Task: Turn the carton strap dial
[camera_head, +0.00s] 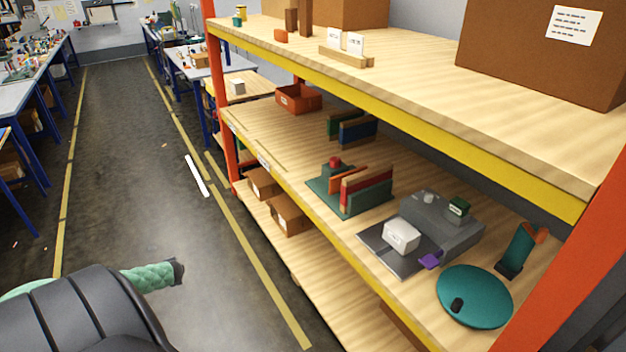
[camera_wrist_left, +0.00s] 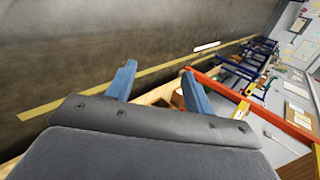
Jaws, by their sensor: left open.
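A grey machine (camera_head: 455,237) stands on the middle shelf at the right in the head view. A white block (camera_head: 401,235) sits on its low plate, with a purple tab (camera_head: 430,262) at the front edge. A small pale knob (camera_head: 428,197) and a green block (camera_head: 458,207) are on its raised part. A teal disc (camera_head: 480,288) with a black peg (camera_head: 457,305) lies in front of it. I cannot tell which part is the strap dial. My left gripper (camera_wrist_left: 157,69) is open and empty in the left wrist view, away from the machine. My right gripper is not in view.
The shelf (camera_head: 260,135) also holds a teal stand with upright boards (camera_head: 365,190), an orange bin (camera_head: 298,98) and a dark green holder (camera_head: 518,250). A yellow-edged upper shelf (camera_head: 440,120) overhangs it. An orange post (camera_head: 590,270) stands at right.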

